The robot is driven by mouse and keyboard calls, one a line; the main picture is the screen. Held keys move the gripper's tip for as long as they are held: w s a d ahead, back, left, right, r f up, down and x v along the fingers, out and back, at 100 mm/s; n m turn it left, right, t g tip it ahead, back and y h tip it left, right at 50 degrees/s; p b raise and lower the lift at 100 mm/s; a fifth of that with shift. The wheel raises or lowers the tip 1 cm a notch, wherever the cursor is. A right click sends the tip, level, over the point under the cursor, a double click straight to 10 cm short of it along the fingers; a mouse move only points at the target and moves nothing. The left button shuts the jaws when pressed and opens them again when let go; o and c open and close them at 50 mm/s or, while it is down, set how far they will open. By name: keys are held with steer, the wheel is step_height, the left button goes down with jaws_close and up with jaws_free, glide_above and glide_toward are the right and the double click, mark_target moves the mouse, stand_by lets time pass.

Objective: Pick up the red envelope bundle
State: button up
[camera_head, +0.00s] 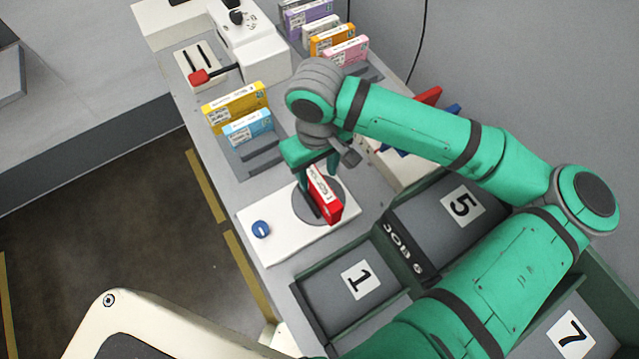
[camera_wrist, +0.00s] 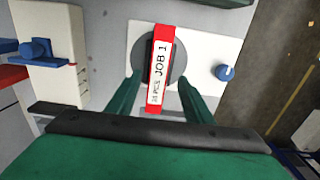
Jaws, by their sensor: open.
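The red envelope bundle (camera_head: 325,196) stands on the round grey disc (camera_head: 300,208) of a white plate (camera_head: 280,240). Its white label reads JOB 1 in the wrist view (camera_wrist: 160,62). My gripper (camera_head: 316,182) is above and around it, pointing down. In the wrist view my two green fingers (camera_wrist: 160,100) are apart, one on each side of the bundle, with a visible gap on both sides. The bundle's lower part is hidden in the wrist view.
A blue knob (camera_head: 261,229) sits on the plate's left end. Numbered bins, such as bin 1 (camera_head: 357,282) and bin 5 (camera_head: 462,207), lie to the right. Yellow (camera_head: 235,107) and blue (camera_head: 248,127) bundles stand in a rack behind. A red-handled lever (camera_head: 199,76) is farther back.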

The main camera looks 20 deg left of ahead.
mark_target(318, 182)
step_height(318, 182, down, 2)
steer(key=shift+w+f, duration=0.1)
steer(key=shift+w, duration=0.05)
step_height(318, 182, down, 4)
steer(key=shift+d, duration=0.1)
steer(key=shift+f, duration=0.4)
jaws_close()
